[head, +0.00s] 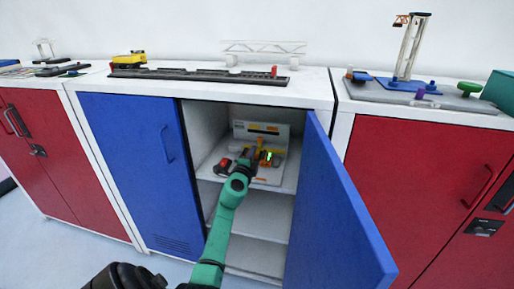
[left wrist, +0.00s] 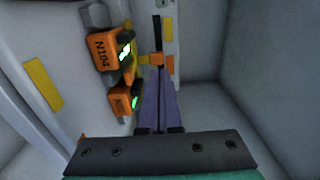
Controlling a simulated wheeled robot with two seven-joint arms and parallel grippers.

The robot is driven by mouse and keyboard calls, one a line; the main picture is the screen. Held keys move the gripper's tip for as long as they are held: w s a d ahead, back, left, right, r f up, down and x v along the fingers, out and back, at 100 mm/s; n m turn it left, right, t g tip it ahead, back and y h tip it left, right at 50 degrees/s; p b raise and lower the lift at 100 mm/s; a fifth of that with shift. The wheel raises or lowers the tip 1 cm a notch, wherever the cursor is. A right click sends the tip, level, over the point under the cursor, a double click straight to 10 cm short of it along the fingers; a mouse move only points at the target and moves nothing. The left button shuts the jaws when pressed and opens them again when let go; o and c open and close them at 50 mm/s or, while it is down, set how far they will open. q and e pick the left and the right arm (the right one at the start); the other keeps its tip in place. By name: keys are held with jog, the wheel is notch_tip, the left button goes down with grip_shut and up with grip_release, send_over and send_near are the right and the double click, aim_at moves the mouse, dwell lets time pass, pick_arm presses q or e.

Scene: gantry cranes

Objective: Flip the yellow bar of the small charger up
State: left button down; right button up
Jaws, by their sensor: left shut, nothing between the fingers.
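The small charger (head: 283,141) is a pale unit on the upper shelf inside the open blue cabinet. In the left wrist view, two orange battery packs (left wrist: 107,50) with green lights sit on it. A yellow-orange piece (left wrist: 143,61), perhaps the yellow bar, lies beside the packs; its exact position is hard to tell. My left gripper (head: 258,157) reaches into the cabinet in front of the charger. In the left wrist view its purple fingers (left wrist: 158,82) are together and empty, with their tips close to an orange block; contact cannot be told. My right gripper is out of view.
The open blue door (head: 342,205) stands to the right of my arm, and the closed blue door (head: 138,165) is at the left. A red and black object (head: 223,167) lies on the upper shelf. The lower shelf (head: 265,213) looks empty. Crane models stand on the cabinet tops.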

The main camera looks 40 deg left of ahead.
aim_at(259, 139)
pick_arm(q)
jog(key=x, duration=0.1)
jog(key=b+x, duration=0.2)
jog(key=x, duration=0.1)
jog(key=shift+f, duration=0.25)
jog(key=shift+b+x, duration=0.75)
jog(key=shift+x, duration=0.45)
jog(key=shift+w+r, duration=0.1)
jog(key=shift+r, duration=0.1)
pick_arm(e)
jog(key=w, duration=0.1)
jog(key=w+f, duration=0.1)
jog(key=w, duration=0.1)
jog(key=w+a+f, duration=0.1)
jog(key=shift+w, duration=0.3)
pick_arm(q)
jog(key=shift+r, duration=0.1)
